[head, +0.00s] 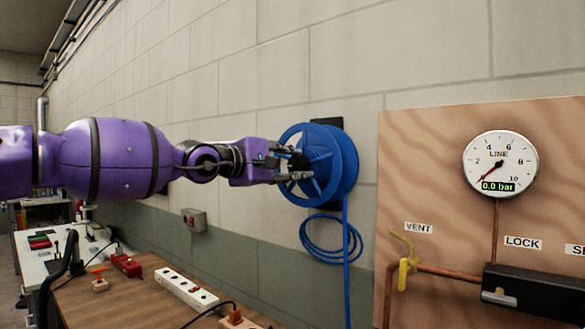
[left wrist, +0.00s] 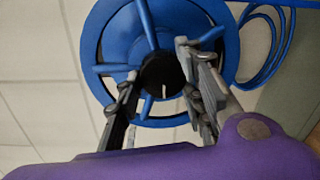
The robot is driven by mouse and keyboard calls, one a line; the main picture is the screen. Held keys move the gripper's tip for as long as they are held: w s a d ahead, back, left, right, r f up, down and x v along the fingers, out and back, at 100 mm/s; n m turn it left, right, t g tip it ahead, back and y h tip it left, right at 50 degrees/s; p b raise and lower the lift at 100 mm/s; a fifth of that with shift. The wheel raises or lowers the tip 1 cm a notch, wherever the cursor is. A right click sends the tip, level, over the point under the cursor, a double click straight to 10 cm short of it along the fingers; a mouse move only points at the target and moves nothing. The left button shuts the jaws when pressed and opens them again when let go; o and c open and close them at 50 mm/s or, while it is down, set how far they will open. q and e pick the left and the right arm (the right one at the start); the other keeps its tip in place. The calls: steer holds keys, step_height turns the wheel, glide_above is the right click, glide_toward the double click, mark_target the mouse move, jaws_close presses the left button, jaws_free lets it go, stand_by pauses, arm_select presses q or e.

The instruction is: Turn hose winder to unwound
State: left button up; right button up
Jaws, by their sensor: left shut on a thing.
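The hose winder (head: 345,165) is a blue spoked reel on a dark mount on the block wall. Blue hose (head: 346,270) hangs from it, with loose coils below. My left gripper (head: 297,163) is at the front of the reel, shut on the winder's middle. In the left wrist view, the fingers of my left gripper (left wrist: 157,64) lie either side of the black hub (left wrist: 163,75), which has a white mark. Blue spokes (left wrist: 147,25) show around it. The exact finger contact is hard to see. My right gripper is not in view.
A wooden panel at right carries a gauge (head: 500,164) reading 0.0 bar, a yellow vent valve (head: 404,270) and a black lock unit (head: 535,297). A workbench below left holds a white power strip (head: 187,290) and red items. A grey wall box (head: 194,220) is below my arm.

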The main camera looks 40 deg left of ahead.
arm_select(q)
steer(key=shift+r, duration=0.2)
stand_by(0.4)
steer(key=o, duration=1.1)
steer(key=shift+a, duration=0.1)
steer(key=shift+f, duration=0.1)
steer(key=shift+s+r, duration=0.2)
steer(key=shift+s, duration=0.45)
steer(key=s+a, duration=0.1)
steer(key=s, duration=0.9)
steer(key=shift+s+a, duration=0.25)
steer(key=shift+a, duration=0.15)
steer(key=shift+r, duration=0.15)
